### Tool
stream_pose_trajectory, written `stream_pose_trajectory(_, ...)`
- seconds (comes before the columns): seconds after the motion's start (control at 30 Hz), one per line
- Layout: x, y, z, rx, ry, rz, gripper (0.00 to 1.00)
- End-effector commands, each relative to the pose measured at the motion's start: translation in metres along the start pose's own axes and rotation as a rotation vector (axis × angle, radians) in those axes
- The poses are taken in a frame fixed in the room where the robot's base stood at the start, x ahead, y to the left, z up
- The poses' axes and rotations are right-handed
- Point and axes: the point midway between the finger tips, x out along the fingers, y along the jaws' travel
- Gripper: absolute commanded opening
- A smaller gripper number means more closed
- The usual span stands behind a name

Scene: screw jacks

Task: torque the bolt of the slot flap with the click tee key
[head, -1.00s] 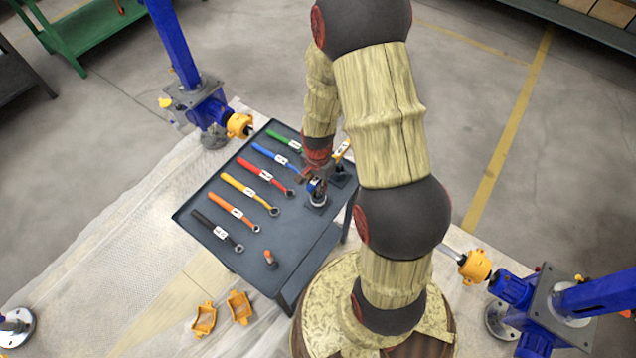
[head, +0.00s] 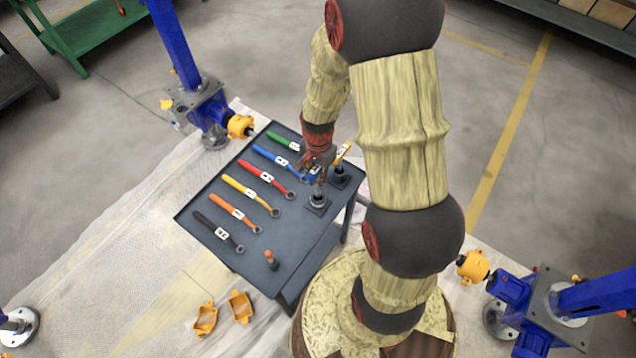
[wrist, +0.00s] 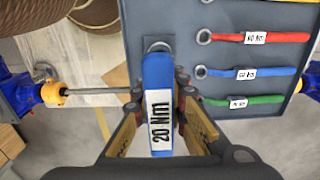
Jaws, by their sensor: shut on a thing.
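My gripper (head: 318,166) is shut on a blue tee key (wrist: 158,80) labelled 20 Nm, seen from above in the wrist view between the two fingers (wrist: 158,105). In the head view the blue key (head: 313,172) is above a small square-based holder (head: 317,202) on the dark tool table (head: 262,285). Whether the key's lower end is clear of the holder I cannot tell.
Several coloured wrenches, including a red one (head: 262,176), lie along the table's left side. An orange-topped peg (head: 271,259) stands near its front. Blue screw jacks with yellow couplings stand at back left (head: 240,126) and right (head: 474,267). Two yellow brackets (head: 240,306) lie on the floor.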

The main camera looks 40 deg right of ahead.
Motion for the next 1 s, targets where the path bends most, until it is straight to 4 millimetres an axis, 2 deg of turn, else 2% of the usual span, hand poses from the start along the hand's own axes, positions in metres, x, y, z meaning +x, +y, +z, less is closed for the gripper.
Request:
stream_pose_trajectory(0.03, -0.011, -0.001, -0.001, 0.000, 0.002, -0.003, 0.00)
stream_pose_trajectory(0.2, -0.026, 0.000, 0.000, 0.000, 0.001, -0.001, 0.00)
stream_pose_trajectory(0.47, -0.029, 0.000, 0.000, -0.041, -0.001, 0.001, 0.00)
stream_pose_trajectory(0.63, -0.033, -0.004, -0.003, -0.234, -0.002, 0.002, 0.00)
stream_pose_trajectory(0.77, -0.037, -0.023, -0.012, -0.468, 0.005, -0.004, 0.00)
stream_pose_trajectory(0.87, -0.036, -0.048, -0.012, -0.672, 0.010, -0.007, 0.00)
stream_pose_trajectory(1.0, -0.026, -0.096, 0.003, -0.972, 0.014, -0.009, 0.00)
